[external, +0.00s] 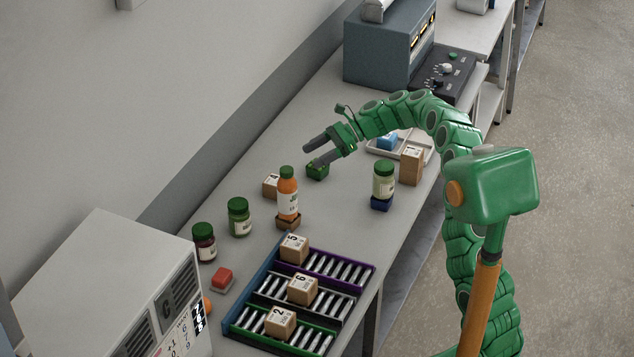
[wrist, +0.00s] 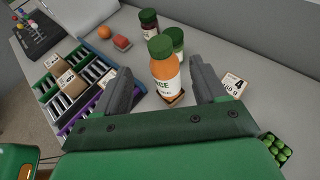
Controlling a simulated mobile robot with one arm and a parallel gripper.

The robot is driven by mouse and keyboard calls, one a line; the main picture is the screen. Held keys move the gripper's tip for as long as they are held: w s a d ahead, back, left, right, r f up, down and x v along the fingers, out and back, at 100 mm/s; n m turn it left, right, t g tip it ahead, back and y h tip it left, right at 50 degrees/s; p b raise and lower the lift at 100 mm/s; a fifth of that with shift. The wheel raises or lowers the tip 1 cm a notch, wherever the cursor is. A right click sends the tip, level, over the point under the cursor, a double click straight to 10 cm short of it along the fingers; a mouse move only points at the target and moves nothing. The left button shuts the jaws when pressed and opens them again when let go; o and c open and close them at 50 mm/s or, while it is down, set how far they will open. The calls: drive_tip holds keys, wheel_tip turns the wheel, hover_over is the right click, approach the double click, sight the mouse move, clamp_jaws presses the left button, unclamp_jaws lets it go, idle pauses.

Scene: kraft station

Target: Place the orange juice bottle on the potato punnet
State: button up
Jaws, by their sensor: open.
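The orange juice bottle (external: 288,199), with a green cap and white label, stands upright on a small brown punnet (external: 288,223), which looks like the potato punnet; its contents are hidden under the bottle. In the wrist view the bottle (wrist: 166,78) shows between my fingers, with the punnet's edge (wrist: 174,101) at its foot. My gripper (external: 309,158) is open and empty, held above the table, behind and to the right of the bottle and apart from it. Both fingers (wrist: 160,72) show in the wrist view with nothing gripped.
A green punnet (external: 318,172) is below my gripper. A boxed block (external: 270,185), a green jar (external: 238,217) and a dark jar (external: 204,243) stand near the bottle. A pale jar (external: 383,182) stands on a blue punnet (external: 381,203). Roller racks (external: 318,290) holding boxes are in front.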

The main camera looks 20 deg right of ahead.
drive_tip(key=s+r+n+g+h, duration=0.1)
drive_tip(key=s+r+n+h, duration=0.3)
drive_tip(key=s, duration=0.8)
drive_tip(key=s+n+g+h, duration=0.1)
drive_tip(key=s+n, duration=0.4)
drive_tip(key=s, duration=0.8)
drive_tip(key=s+d+f+n+h, duration=0.2)
drive_tip(key=s+d, duration=0.4)
drive_tip(key=s, duration=0.3)
drive_tip(key=s+d+f+n+h, duration=0.2)
drive_tip(key=s+d+n+h, duration=0.1)
drive_tip(key=s+d, duration=0.4)
drive_tip(key=s+d+f+n+h, duration=0.2)
drive_tip(key=s+d, duration=0.4)
drive_tip(key=s, duration=0.7)
drive_tip(key=shift+s+d+f+n+h, duration=0.2)
drive_tip(key=shift+f+n+h, duration=0.1)
drive_tip(key=shift+n+h, duration=0.55)
drive_tip(key=shift+a, duration=0.1)
